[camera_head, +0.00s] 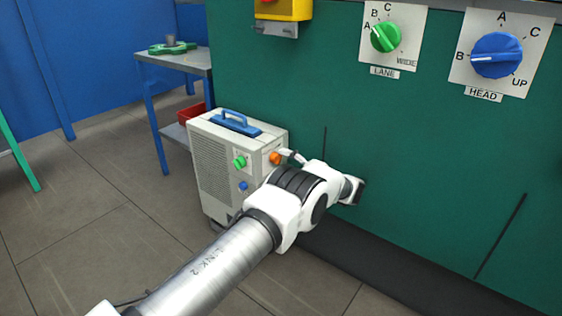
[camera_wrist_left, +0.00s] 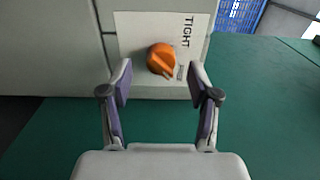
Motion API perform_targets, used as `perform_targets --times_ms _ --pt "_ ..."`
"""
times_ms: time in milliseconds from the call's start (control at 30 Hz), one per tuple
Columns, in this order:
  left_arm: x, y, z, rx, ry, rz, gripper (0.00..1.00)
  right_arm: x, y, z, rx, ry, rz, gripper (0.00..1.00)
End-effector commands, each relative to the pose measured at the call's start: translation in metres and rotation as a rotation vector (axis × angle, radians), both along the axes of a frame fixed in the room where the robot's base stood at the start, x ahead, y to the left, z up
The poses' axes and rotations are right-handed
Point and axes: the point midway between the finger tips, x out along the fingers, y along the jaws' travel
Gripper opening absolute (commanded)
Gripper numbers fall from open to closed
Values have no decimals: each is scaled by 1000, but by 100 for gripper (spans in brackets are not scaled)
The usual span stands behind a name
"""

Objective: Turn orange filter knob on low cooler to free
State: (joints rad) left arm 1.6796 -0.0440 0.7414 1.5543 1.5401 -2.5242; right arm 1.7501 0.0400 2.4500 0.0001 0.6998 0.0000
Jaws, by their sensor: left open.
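The low cooler (camera_head: 212,165) is a pale grey box with a blue top handle, standing on the floor against the green machine. Its orange filter knob (camera_head: 274,158) is on the right part of its front side. In the left wrist view the orange knob (camera_wrist_left: 161,57) sits on a white plate (camera_wrist_left: 133,38) marked TIGHT, with its ridge slanting to the lower right. A second, smaller label by the ridge is unreadable. My left gripper (camera_wrist_left: 160,74) is open, one finger on each side of the knob, with no clear contact. In the head view my arm hides most of it.
The cooler also has a green knob (camera_head: 239,162) and a blue knob (camera_head: 243,185). The green machine (camera_head: 420,150) carries a LANE knob (camera_head: 386,37) and a HEAD knob (camera_head: 497,55) above. A small table (camera_head: 190,62) stands behind left. Floor at left is clear.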

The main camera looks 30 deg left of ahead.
Motion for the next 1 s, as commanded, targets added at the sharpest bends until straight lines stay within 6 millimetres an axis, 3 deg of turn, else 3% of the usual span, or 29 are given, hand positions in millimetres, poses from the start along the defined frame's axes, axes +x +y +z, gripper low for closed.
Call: perform_targets --times_ms 200,400,900,1000 --pt "-4 -58 0 1 -1 -4 61 0 0 0 0 0 0 40" --pt "-7 -92 0 1 -1 0 61 0 0 0 0 0 0 40" --pt "-7 -97 0 0 -1 0 61 0 0 0 0 0 0 40" --pt "-7 -92 8 -1 -8 7 61 0 0 3 0 0 0 40"
